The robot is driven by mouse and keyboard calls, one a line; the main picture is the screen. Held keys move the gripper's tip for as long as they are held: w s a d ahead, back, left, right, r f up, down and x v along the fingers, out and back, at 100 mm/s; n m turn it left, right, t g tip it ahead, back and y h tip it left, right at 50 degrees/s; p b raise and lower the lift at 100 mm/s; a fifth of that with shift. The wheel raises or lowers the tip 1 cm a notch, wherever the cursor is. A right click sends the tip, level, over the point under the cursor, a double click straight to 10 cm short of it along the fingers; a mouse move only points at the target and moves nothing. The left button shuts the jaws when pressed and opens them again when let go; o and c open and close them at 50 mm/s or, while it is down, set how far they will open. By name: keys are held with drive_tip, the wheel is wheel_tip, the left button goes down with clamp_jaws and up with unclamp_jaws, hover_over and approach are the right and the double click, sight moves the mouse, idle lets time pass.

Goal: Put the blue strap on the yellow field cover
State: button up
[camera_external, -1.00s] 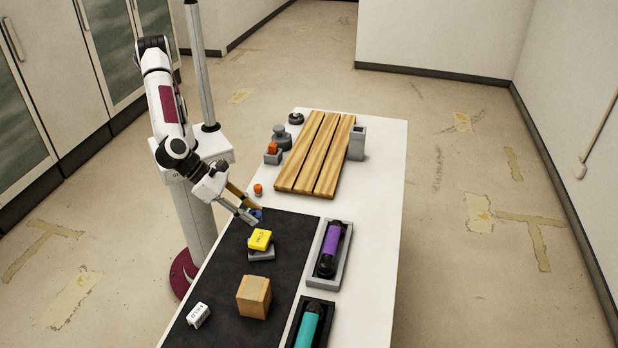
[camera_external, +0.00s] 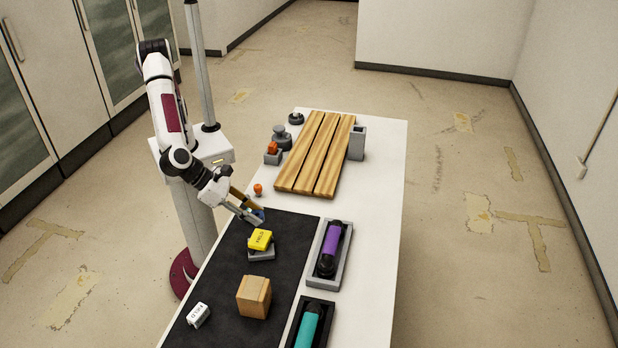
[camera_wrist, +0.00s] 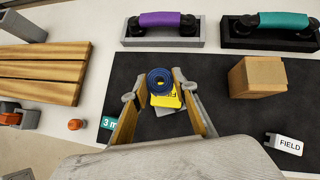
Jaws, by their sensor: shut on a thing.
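The blue strap (camera_wrist: 160,79) is a rolled coil, held between the fingertips of my gripper (camera_wrist: 160,86) in the wrist view. In the external view my gripper (camera_external: 255,214) is low over the far end of the black mat, with a bit of the blue strap (camera_external: 260,213) showing at its tips. The yellow field cover (camera_external: 260,239) lies on a small grey block (camera_external: 262,254), nearer the camera than my gripper and apart from it. In the wrist view the yellow cover (camera_wrist: 166,100) shows past the strap, which hides part of it.
A wooden block (camera_external: 253,297) and a white FIELD piece (camera_external: 198,315) are on the black mat (camera_external: 225,290). Purple (camera_external: 330,248) and teal (camera_external: 309,326) handled items sit in trays to the right. A teal tag (camera_wrist: 108,123) is beside my finger. Wooden slats (camera_external: 315,150) lie beyond.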

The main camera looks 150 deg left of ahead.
drive_tip(key=shift+f, duration=1.65)
drive_tip(key=shift+f, duration=1.9)
drive_tip(key=shift+f, duration=0.15)
drive_tip(key=o, duration=0.9)
drive_tip(key=shift+c, duration=0.2)
